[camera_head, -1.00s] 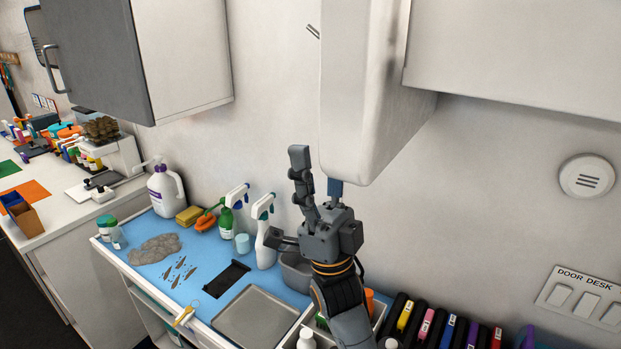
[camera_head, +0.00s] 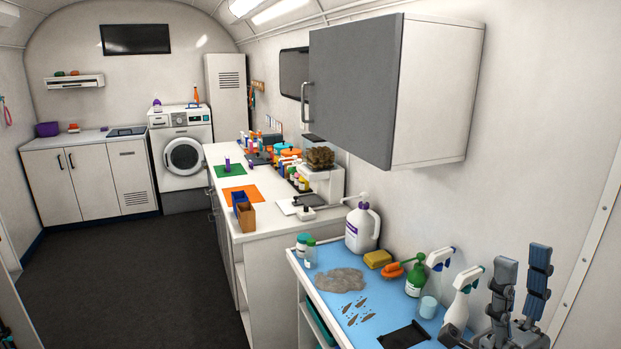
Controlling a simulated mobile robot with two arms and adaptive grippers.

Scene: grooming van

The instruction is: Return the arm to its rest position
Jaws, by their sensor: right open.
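My right gripper (camera_head: 523,258) is at the lower right, its dark grey fingers pointing up and spread apart. It is open with nothing between the fingers. It shows beside the white spray bottle (camera_head: 461,301), which stands to its left; I cannot tell the exact gap. Most of my right arm is cut off by the bottom edge. My left gripper is not in view.
A blue-topped counter (camera_head: 326,303) holds a white jug (camera_head: 362,228), a green spray bottle (camera_head: 415,277), a yellow sponge (camera_head: 377,259) and a black item (camera_head: 404,336). A grey-doored wall cabinet (camera_head: 350,85) hangs above. The dark floor (camera_head: 130,265) at left is clear.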

